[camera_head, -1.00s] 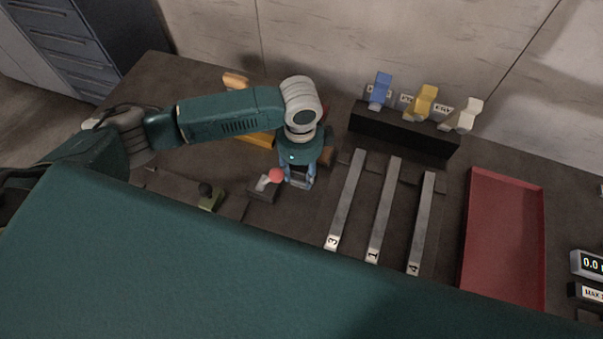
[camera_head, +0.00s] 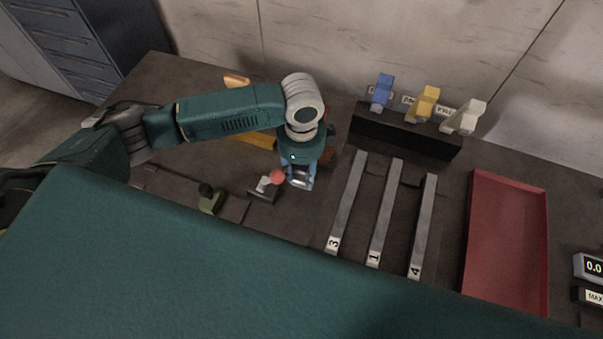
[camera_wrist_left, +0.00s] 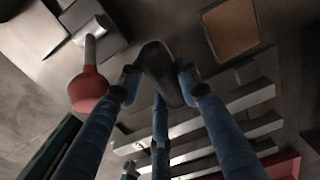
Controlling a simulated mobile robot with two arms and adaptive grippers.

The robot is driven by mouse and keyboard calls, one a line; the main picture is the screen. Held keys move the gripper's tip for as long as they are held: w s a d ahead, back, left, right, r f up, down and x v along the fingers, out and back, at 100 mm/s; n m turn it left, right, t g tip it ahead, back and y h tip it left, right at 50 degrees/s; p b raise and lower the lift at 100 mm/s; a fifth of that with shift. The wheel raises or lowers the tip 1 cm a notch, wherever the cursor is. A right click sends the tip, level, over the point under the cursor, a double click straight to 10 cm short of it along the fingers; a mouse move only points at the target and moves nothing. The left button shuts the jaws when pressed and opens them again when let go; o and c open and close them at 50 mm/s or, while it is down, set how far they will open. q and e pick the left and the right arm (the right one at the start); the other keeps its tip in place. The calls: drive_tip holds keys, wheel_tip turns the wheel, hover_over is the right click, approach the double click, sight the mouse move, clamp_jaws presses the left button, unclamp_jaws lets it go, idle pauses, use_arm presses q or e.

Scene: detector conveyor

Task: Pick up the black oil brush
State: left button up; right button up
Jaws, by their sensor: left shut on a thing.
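My left gripper (camera_head: 299,180) points down over the dark table, between the red-knobbed lever and the numbered bars. In the left wrist view its blue fingers (camera_wrist_left: 160,85) are shut on a dark, rounded, elongated thing, which I take to be the black oil brush (camera_wrist_left: 163,72). In the head view the brush is hidden or too small to make out. I cannot tell whether it touches the table. My right gripper is not in view.
The red-knobbed lever (camera_head: 277,177) stands close left of the gripper. Several numbered metal bars (camera_head: 386,205) lie to the right, then a red tray (camera_head: 507,240). A black rack (camera_head: 405,134) with blue, yellow and white pieces stands behind.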

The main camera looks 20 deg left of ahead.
use_arm(q)
wheel_tip(320, 180, up, 20)
drive_tip(key=b, duration=0.2)
drive_tip(key=shift+f, duration=0.15)
drive_tip(key=o, duration=0.4)
drive_tip(key=shift+c, duration=0.9)
